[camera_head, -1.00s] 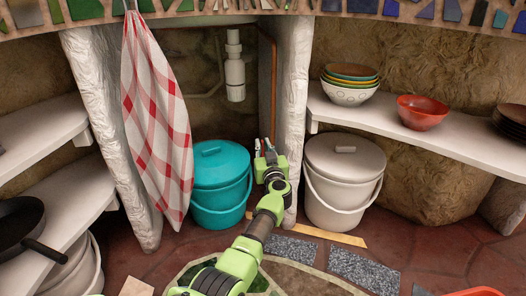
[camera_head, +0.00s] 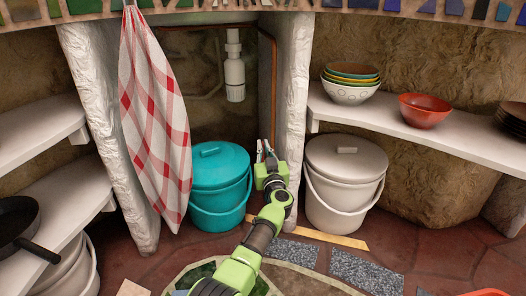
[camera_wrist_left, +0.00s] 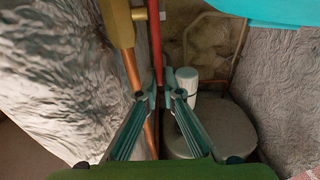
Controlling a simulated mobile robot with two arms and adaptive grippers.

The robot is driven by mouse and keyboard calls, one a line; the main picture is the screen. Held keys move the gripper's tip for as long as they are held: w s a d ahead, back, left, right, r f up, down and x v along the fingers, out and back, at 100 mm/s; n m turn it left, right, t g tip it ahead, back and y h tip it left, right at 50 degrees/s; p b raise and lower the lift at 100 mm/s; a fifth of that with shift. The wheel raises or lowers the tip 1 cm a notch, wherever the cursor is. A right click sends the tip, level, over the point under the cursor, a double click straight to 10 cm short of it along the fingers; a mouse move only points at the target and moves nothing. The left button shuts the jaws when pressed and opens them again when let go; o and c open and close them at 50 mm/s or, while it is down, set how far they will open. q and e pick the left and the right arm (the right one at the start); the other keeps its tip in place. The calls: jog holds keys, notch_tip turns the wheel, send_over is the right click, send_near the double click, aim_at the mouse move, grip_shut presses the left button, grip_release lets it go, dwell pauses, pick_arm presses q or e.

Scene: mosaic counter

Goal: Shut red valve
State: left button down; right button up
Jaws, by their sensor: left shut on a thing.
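The red valve shows in the left wrist view as a brass body (camera_wrist_left: 122,22) with a long, straight red handle (camera_wrist_left: 155,42) beside it. The handle runs down the picture to between my left fingertips. My left gripper (camera_wrist_left: 158,90) is shut on the end of the red handle. In the head view my left gripper (camera_head: 265,152) is beside the white pillar, between the teal bucket (camera_head: 219,168) and the pale lidded bucket (camera_head: 345,185). I cannot make out the valve in the head view. My right gripper is not in view.
A copper pipe (camera_head: 273,85) runs down the pillar's inner side (camera_head: 294,75). A white drain trap (camera_head: 235,80) hangs behind. A checked towel (camera_head: 155,125) hangs at left. Bowls (camera_head: 350,92) and a red bowl (camera_head: 425,110) stand on the right shelf (camera_head: 460,140).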

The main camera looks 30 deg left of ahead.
pick_arm(q)
jog(key=shift+s+d+f+t+y+b, duration=0.45)
jog(key=shift+t+b, duration=0.3)
jog(key=shift+b, duration=0.45)
jog(key=shift+s+d+f+t+y+b, duration=0.35)
jog(key=shift+t+y+b, duration=0.4)
jog(key=shift+b, duration=0.4)
jog(key=shift+s+d+f+t+y+b, duration=0.3)
jog(key=shift+s+t+y+b, duration=0.2)
jog(key=shift+t+b, duration=0.5)
jog(key=c, duration=2.5)
grip_release()
jog(key=v, duration=0.7)
jog(key=shift+s+d+f, duration=0.15)
jog(key=shift+s, duration=0.1)
